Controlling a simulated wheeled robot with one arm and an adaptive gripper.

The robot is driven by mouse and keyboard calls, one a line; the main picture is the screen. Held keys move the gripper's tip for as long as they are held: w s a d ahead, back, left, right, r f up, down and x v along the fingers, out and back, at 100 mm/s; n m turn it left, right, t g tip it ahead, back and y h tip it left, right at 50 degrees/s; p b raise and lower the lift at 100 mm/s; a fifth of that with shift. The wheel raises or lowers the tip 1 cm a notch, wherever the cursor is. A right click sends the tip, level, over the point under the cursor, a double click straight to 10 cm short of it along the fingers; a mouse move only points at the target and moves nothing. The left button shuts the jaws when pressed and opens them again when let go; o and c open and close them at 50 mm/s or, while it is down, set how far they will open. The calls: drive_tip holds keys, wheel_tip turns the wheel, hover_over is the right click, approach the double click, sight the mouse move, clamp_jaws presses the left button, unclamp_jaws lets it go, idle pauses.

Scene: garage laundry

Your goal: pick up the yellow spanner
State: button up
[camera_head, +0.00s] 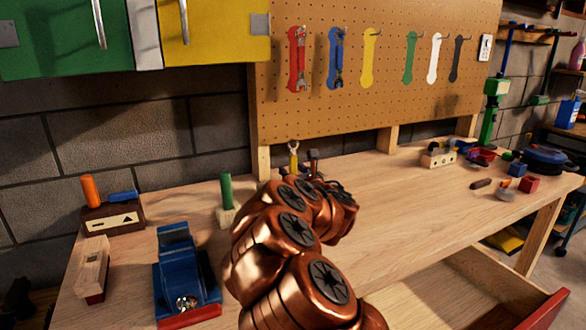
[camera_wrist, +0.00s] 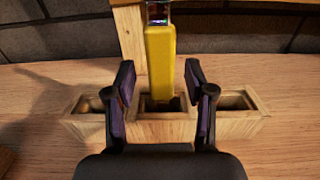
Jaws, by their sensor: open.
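The yellow spanner (camera_wrist: 160,62) stands upright with its lower end in the middle slot of a wooden holder (camera_wrist: 160,129). Its metal head is at the top. My gripper (camera_wrist: 160,82) is open, with one dark finger on each side of the spanner and visible gaps between. In the head view the spanner (camera_head: 293,160) shows beyond my copper-coloured arm, which hides the holder and most of my gripper. The holder's left and right slots look empty in the wrist view.
A pegboard (camera_head: 385,100) with coloured tool outlines rises behind the bench. A blue vise (camera_head: 180,270) and a green-handled tool (camera_head: 226,190) stand left of my arm. An open drawer (camera_head: 470,290) sticks out at the front right. The bench middle right is clear.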

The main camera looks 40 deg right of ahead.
drive_tip(key=shift+w+d, duration=0.1)
drive_tip(key=shift+w, duration=0.1)
clamp_jaws()
idle(0.4)
